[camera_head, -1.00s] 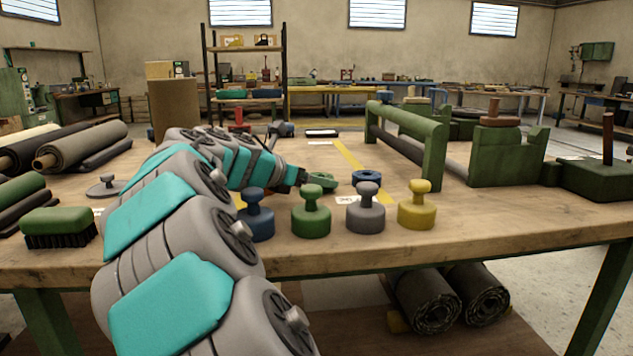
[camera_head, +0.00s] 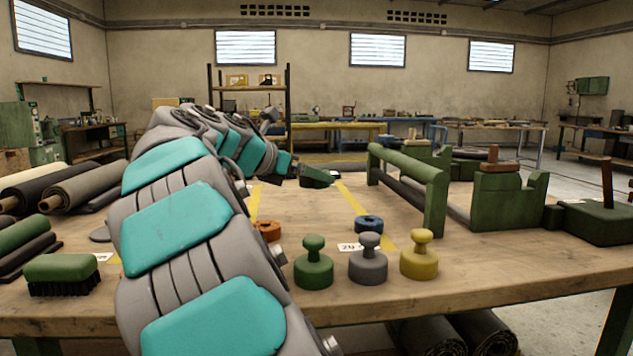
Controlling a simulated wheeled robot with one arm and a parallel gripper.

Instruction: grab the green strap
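The green strap (camera_head: 316,178) is a small green roll at the tip of my gripper (camera_head: 299,171). It appears tilted and hangs above the tabletop, clear of the spot beside the blue roll. My gripper's dark fingers are small here and seem closed on the strap's left end. A blue strap roll (camera_head: 369,224) lies on the bench to the lower right. An orange strap roll (camera_head: 267,230) lies to the lower left, partly hidden by my arm.
Green (camera_head: 313,264), grey (camera_head: 368,260) and yellow (camera_head: 419,256) knobbed weights stand along the bench's front edge. A green roller frame (camera_head: 436,205) stands to the right. A green brush (camera_head: 62,274) and dark rolls lie left. The bench middle is clear.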

